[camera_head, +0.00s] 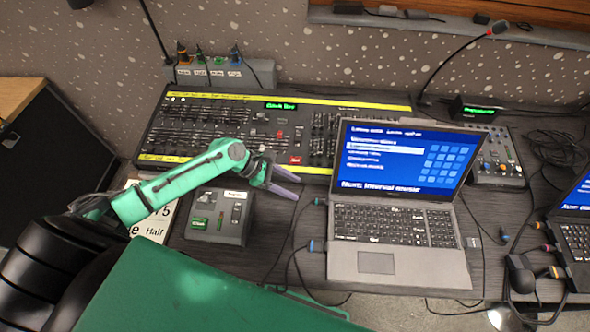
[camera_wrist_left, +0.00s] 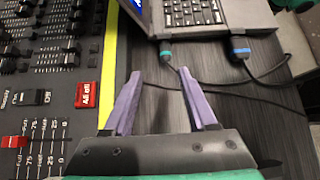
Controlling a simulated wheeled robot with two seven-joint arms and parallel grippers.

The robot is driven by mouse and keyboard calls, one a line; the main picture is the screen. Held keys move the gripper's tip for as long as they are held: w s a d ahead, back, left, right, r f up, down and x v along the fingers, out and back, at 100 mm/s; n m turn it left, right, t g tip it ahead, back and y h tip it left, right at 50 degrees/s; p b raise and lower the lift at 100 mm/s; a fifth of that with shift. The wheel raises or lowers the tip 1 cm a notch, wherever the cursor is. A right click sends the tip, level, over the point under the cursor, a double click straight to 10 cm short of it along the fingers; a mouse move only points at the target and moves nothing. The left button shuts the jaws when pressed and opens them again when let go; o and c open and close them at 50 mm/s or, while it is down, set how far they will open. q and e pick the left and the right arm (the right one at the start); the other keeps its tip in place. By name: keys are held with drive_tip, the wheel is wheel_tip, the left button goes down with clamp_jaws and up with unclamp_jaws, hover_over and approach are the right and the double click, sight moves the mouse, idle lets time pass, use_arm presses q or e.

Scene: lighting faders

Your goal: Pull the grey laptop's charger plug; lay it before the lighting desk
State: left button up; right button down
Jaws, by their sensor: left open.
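The grey laptop (camera_head: 400,262) stands open right of centre with a blue screen. Two plugs sit in its left side: a teal-ended plug (camera_head: 319,202) towards the back and a blue-ended plug (camera_head: 316,246) nearer the front, each on a dark cable. I cannot tell which is the charger's. Both show in the left wrist view, teal (camera_wrist_left: 166,53) and blue (camera_wrist_left: 240,46). The lighting desk (camera_head: 222,127) with faders and yellow edge strips lies behind. My left gripper (camera_head: 292,185) is open and empty, at the desk's front edge, left of and apart from both plugs.
A small grey box (camera_head: 219,216) and a printed sheet (camera_head: 150,212) lie under and beside my left arm. A second laptop (camera_head: 578,235) with cables stands at the right. Bare tabletop (camera_head: 270,232) lies between box and laptop.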

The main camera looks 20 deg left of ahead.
sight(313, 200)
use_arm(q)
drive_tip(key=d+f+b, duration=0.1)
drive_tip(key=b, duration=0.1)
drive_tip(key=s+d+f+b, duration=0.1)
drive_tip(key=d+f+b, duration=0.1)
drive_tip(key=shift+d+f+b, duration=0.1)
drive_tip(key=shift+d+b, duration=0.05)
drive_tip(key=shift+b, duration=0.2)
drive_tip(key=shift+w+d+p, duration=0.35)
drive_tip(key=shift+d+p, duration=0.1)
drive_tip(key=shift+d, duration=0.1)
drive_tip(key=shift+w+x, duration=0.25)
drive_tip(key=shift+x, duration=0.95)
drive_tip(key=shift+f, duration=0.15)
drive_tip(key=shift+s, duration=0.1)
clamp_jaws()
use_arm(e)
drive_tip(key=s+f, duration=0.2)
drive_tip(key=f, duration=0.1)
drive_tip(key=s+f, duration=0.1)
drive_tip(key=shift+f, duration=0.35)
use_arm(q)
drive_tip(key=shift+a, duration=0.1)
use_arm(e)
drive_tip(key=shift+a, duration=0.1)
